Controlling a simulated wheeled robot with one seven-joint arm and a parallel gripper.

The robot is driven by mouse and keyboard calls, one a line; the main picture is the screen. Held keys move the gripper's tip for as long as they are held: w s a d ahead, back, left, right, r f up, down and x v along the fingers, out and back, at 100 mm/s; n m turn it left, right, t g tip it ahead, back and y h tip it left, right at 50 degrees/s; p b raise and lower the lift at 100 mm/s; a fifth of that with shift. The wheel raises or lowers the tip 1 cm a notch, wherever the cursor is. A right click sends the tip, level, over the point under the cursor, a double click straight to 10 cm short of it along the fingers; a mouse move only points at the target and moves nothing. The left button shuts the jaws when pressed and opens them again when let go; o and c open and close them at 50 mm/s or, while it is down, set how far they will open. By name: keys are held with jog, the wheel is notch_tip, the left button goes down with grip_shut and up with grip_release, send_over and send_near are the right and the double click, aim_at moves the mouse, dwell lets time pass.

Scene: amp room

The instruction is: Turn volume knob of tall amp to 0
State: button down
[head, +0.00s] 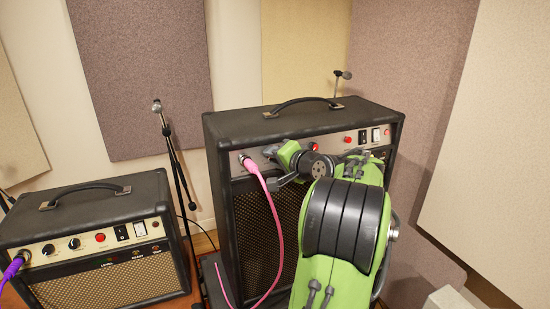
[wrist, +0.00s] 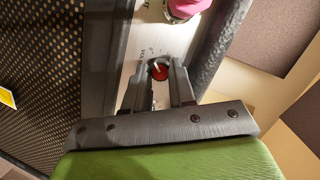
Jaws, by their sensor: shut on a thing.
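The tall amp (head: 225,190) stands upright right of the low amp, with its metal control panel along the upper front. My gripper (head: 274,165) is at the left part of that panel, beside the pink plug. In the wrist view my gripper (wrist: 160,80) has its two fingers on either side of a small red-topped knob (wrist: 158,72), shut on it. The knob has a pale pointer mark, and dark lettering is printed beside it on the panel; the lettering is too small to read surely. In the head view my gripper and arm hide the knob.
A pink cable (head: 276,230) is plugged in left of my gripper and hangs down the amp's front. Red buttons (head: 319,139) and a switch sit further right. The low amp (head: 100,235) stands at left, with a microphone stand (head: 172,150) behind it.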

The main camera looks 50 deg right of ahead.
jog(key=c, duration=0.9)
grip_release()
jog(key=shift+c, duration=0.2)
jog(key=shift+r, duration=0.1)
jog(key=shift+r, duration=0.15)
